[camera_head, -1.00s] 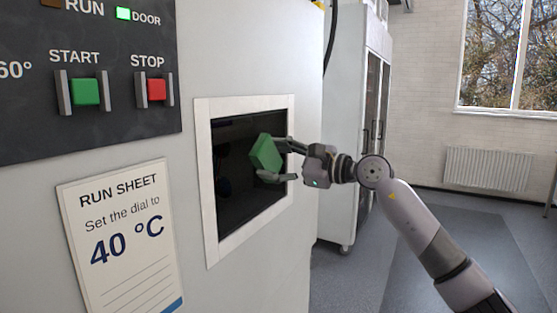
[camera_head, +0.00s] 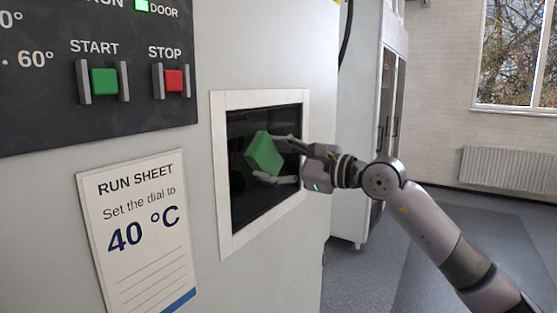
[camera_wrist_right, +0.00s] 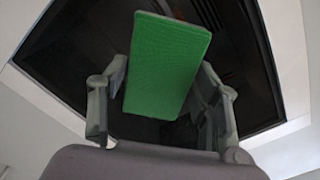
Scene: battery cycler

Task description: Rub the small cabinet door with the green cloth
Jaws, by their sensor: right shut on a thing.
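The small cabinet door is a dark glassy panel (camera_head: 240,193) in a white frame on the cabinet's front; it also fills the back of the right wrist view (camera_wrist_right: 80,50). The green cloth (camera_head: 263,155) is a folded block, tilted, in front of the dark panel. In the right wrist view the cloth (camera_wrist_right: 165,65) sits between the two fingers. My right gripper (camera_head: 275,160) is shut on the cloth. I cannot tell whether the cloth touches the panel. My left gripper is not in view.
Left of the door are a green START switch (camera_head: 103,82), a red STOP switch (camera_head: 173,80) and a run sheet (camera_head: 140,235) reading 40 °C. A tall glass-doored cabinet (camera_head: 365,130) stands behind. The floor at right is clear.

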